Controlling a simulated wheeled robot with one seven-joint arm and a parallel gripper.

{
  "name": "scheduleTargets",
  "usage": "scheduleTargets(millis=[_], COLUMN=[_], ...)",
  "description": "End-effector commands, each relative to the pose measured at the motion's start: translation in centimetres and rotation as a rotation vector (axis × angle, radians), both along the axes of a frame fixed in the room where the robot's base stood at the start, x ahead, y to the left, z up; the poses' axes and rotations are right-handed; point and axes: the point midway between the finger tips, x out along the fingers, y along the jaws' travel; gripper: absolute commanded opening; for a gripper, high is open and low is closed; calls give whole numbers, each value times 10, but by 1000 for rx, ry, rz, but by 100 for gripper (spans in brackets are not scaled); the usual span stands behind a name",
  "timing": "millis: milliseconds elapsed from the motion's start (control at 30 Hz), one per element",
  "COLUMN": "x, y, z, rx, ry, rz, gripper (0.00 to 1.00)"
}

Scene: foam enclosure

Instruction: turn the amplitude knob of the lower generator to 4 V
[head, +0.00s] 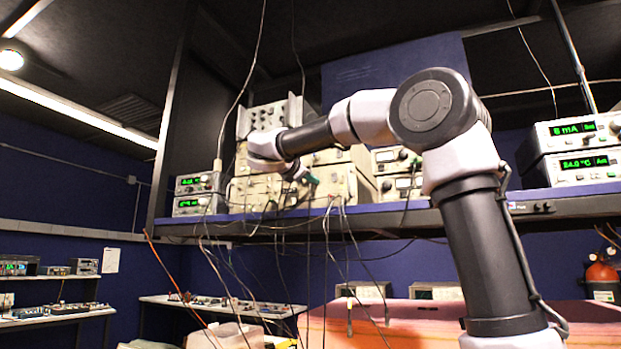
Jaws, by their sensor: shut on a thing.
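My gripper (309,179) is small in the head view, at the front of a stack of beige instruments on the shelf. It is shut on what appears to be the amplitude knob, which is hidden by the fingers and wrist. The lower beige unit (252,190) sits beneath another beige unit, partly covered by my arm. I cannot tell for certain which unit is the lower generator, and no knob pointer or scale can be read.
Small meters with green displays (193,206) stand left of the beige stack. More units with green displays (575,168) stand at the right. Loose cables (330,235) hang over the shelf edge (400,216). A pink foam block (405,322) lies below.

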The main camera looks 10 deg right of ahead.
Motion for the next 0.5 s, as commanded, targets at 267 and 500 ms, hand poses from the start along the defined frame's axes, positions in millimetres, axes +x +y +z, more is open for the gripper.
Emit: scheduleTargets(millis=[267, 500], x=[0, 0], y=[0, 0], z=[0, 0], rx=[142, 324], ry=[-101, -232], rz=[-1, -1], gripper=[0, 0])
